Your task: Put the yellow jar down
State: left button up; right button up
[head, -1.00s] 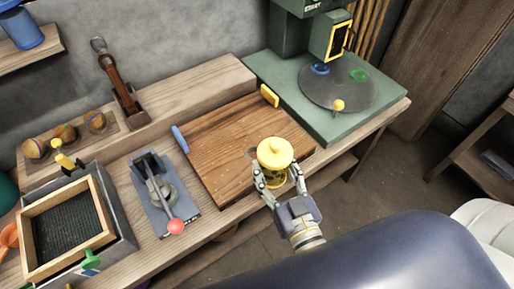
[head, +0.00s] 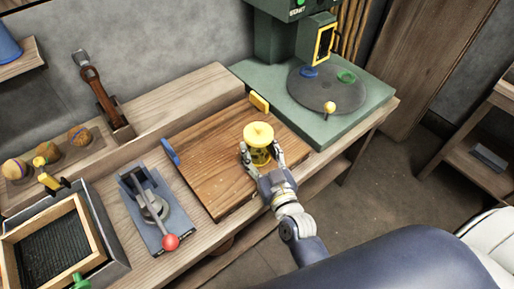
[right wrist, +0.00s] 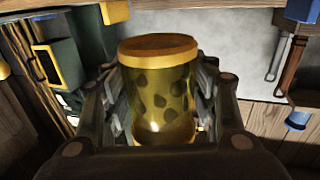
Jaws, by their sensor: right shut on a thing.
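The yellow jar (head: 258,136) has a yellow lid and a see-through yellowish body with dark pieces inside. My right gripper (head: 262,160) is shut around its body, one finger on each side. The jar is upright over the right part of the wooden board (head: 210,176); I cannot tell whether its base touches the board. In the right wrist view the jar (right wrist: 160,95) fills the middle, between the fingers. My left gripper is not in view.
The board has a blue block (head: 170,151) and a yellow block (head: 259,103) at its edges. A lever press (head: 150,207) stands left of it, a green machine (head: 340,95) behind right. The board's left and middle are clear.

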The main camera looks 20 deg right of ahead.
jog(key=w, duration=0.3)
jog(key=shift+w+d, duration=0.2)
jog(key=shift+d, duration=0.05)
jog(key=shift+s+f, duration=0.1)
jog(key=shift+f, duration=1.75)
jog(key=shift+f+b, duration=0.1)
jog(key=shift+b, duration=0.2)
jog(key=o, duration=1.4)
jog(key=shift+f, duration=0.1)
jog(key=shift+c, duration=0.2)
